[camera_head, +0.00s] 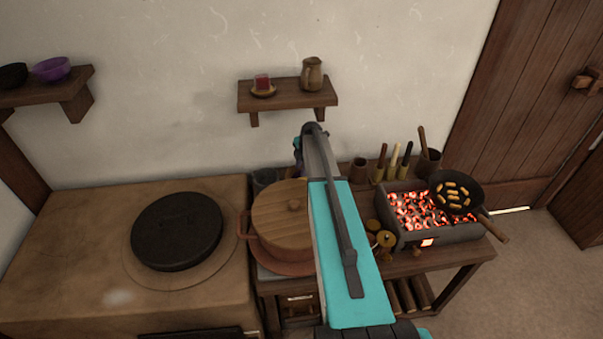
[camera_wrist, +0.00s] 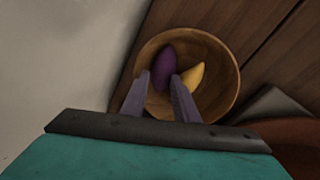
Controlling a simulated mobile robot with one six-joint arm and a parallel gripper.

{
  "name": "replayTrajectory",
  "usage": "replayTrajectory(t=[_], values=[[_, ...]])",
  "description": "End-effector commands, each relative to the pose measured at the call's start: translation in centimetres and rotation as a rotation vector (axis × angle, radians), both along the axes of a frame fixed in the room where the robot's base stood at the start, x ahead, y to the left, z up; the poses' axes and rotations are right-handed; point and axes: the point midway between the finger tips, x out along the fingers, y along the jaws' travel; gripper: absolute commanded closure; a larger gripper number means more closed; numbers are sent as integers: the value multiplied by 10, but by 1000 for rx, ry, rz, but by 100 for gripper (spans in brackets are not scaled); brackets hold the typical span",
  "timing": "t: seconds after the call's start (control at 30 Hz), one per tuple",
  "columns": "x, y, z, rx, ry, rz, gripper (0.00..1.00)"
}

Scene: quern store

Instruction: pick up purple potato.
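The purple potato (camera_wrist: 165,63) lies in a round wooden bowl (camera_wrist: 228,95) in the wrist view, beside a yellow piece (camera_wrist: 193,75). My gripper (camera_wrist: 158,80) has its two fingers apart, reaching over the bowl with the tips near the lower end of the potato. The gap between the fingers looks empty; I cannot tell how far above the potato they are. In the head view my arm hides the bowl and the potato, and the gripper is hardly visible behind it.
A lidded pot (camera_head: 283,222) stands left of my arm. A brazier with glowing coals (camera_head: 408,208) and a pan (camera_head: 457,190) stand to the right. A wall shelf (camera_head: 288,97) holds a jug (camera_head: 312,74) above. A dark round plate (camera_head: 177,230) lies on the stove at left.

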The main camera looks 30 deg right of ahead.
Motion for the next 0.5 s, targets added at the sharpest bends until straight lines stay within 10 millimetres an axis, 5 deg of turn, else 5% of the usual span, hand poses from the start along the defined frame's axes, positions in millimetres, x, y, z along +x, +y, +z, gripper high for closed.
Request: replayTrajectory(t=[0.13,0.5], values=[[-1,-1,-22,2,20,3,64],[1,1,-28,2,16,3,64]])
